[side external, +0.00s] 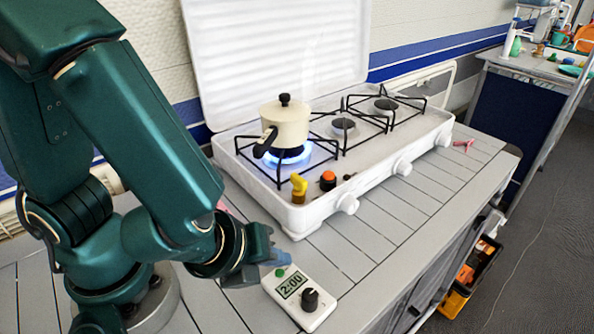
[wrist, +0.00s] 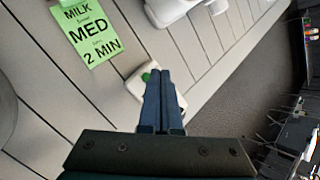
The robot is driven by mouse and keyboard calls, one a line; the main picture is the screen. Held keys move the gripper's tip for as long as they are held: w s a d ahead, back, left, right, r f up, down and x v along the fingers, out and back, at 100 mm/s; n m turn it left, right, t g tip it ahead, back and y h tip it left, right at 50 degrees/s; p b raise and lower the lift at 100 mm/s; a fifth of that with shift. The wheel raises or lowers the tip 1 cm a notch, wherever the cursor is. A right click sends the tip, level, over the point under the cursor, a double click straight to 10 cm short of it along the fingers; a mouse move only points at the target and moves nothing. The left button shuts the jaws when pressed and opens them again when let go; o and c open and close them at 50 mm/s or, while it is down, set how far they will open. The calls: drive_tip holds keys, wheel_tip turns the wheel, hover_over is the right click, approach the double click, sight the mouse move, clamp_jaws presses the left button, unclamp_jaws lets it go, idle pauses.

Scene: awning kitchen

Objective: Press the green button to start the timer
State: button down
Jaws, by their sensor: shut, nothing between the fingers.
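The white timer (side external: 313,317) lies on the grey slatted counter, with a display reading 2:00 and a black knob. Its green button (side external: 280,272) is at the end nearest my gripper. My gripper (side external: 284,259) is shut and empty, with its blue fingertips just above and beside the button. In the wrist view, the closed fingers (wrist: 164,74) cover most of the timer (wrist: 135,86). The green button (wrist: 146,76) shows just left of the fingertips. I cannot tell whether the fingertips touch the timer.
A white stove (side external: 330,190) stands behind the timer, with a cream pot (side external: 291,127) over a lit blue flame. Its knobs (side external: 347,204) stick out in front. A green note (wrist: 88,32) reads MILK, MED, 2 MIN. The counter right of the timer is clear.

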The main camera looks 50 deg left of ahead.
drive_tip(key=shift+f, duration=0.15)
idle(0.7)
drive_tip(key=shift+f, duration=0.3)
drive_tip(key=shift+f, duration=0.3)
idle(0.5)
drive_tip(key=shift+r, duration=0.75)
drive_tip(key=shift+r, duration=2.5)
